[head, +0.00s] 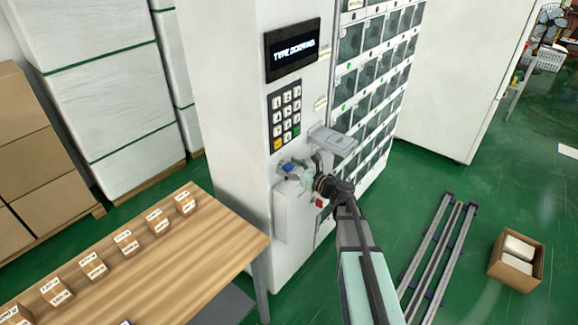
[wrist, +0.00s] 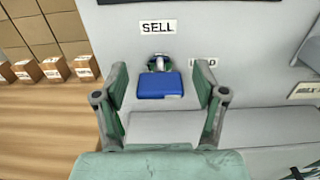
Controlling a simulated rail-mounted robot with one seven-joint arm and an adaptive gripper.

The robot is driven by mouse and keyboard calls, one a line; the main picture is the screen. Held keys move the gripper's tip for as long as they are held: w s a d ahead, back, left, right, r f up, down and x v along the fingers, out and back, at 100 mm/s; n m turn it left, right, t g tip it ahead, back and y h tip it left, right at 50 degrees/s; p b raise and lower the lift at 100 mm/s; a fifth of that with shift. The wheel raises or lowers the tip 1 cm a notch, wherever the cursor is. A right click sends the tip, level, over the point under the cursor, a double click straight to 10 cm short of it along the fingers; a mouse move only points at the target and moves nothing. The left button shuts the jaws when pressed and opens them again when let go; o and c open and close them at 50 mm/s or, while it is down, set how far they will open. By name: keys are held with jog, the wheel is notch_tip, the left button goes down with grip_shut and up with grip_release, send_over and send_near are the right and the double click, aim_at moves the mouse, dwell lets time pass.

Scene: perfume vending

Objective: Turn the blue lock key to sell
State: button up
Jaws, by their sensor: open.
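The blue lock key (wrist: 160,85) sits in a round lock on the light grey vending machine panel, shown in the wrist view. A label reading SELL (wrist: 158,27) is above the lock, and a second label (wrist: 203,63), partly hidden by a finger, is to its right. My gripper (wrist: 161,88) is open, with one green-padded finger on each side of the blue key. Gaps show between the key and both pads. In the head view the blue key (head: 288,167) is small, and my gripper (head: 303,168) is close to the machine's front there.
The vending machine (head: 230,100) has a keypad (head: 284,116) and display (head: 293,50) above the lock. A grey ledge (head: 333,141) juts out right of it. A wooden table (head: 150,250) with small boxes stands left. Rails and an open carton (head: 516,258) lie right.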

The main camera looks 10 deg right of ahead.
jog(key=c, duration=1.1)
jog(key=shift+c, duration=0.2)
